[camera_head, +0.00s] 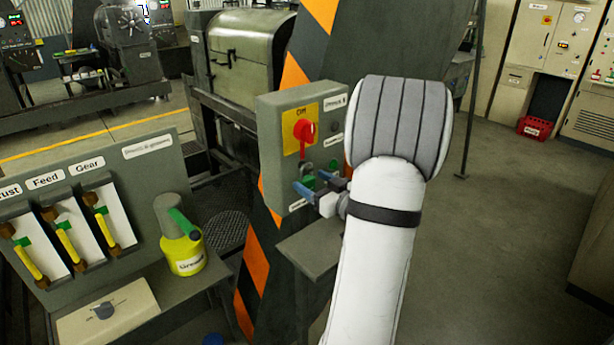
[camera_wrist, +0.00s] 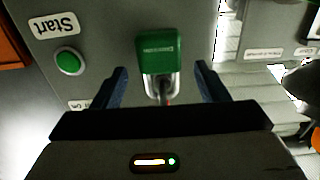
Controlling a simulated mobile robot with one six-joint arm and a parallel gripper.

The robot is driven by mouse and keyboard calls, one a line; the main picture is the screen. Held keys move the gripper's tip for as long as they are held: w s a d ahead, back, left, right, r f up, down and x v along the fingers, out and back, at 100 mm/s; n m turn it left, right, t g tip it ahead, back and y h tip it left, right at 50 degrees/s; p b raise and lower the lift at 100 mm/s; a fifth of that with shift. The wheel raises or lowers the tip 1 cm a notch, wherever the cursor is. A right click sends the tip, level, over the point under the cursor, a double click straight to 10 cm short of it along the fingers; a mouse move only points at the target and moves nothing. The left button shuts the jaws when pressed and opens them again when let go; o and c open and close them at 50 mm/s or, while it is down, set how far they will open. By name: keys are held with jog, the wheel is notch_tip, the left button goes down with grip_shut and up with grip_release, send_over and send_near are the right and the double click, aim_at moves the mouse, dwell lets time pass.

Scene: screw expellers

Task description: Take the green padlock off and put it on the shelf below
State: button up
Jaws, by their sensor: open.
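The green padlock (camera_wrist: 160,48) hangs by its metal shackle on the front of a grey control box (camera_head: 270,125). In the head view the padlock (camera_head: 309,183) is small, below the red knob and partly hidden by my gripper. My gripper (camera_head: 311,180) is open in front of the box. In the wrist view its two blue fingers (camera_wrist: 162,70) stand on either side of the padlock, with a gap at each side; I see no contact. The grey shelf (camera_head: 312,246) juts out below the box and looks bare where it shows; my arm hides part of it.
A red knob (camera_head: 304,130) on a yellow plate sits above the padlock. A green start button (camera_wrist: 69,61) is beside it. A striped post (camera_head: 253,265) stands behind the box. A yellow grease can (camera_head: 183,250) stands on a bench at left, near several levers.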

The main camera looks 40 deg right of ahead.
jog(key=shift+w, duration=0.8)
jog(key=shift+a, duration=0.1)
jog(key=shift+c, duration=0.4)
jog(key=c, duration=1)
jog(key=shift+r, duration=0.1)
jog(key=s+b, duration=0.1)
jog(key=s, duration=0.5)
jog(key=s+d+b, duration=0.1)
jog(key=s+b, duration=0.1)
jog(key=s, duration=0.4)
jog(key=s+r+b, duration=0.1)
jog(key=s+b, duration=0.1)
jog(key=s, duration=0.4)
jog(key=shift+d+r, duration=0.1)
jog(key=shift+d, duration=0.05)
jog(key=shift+s, duration=0.1)
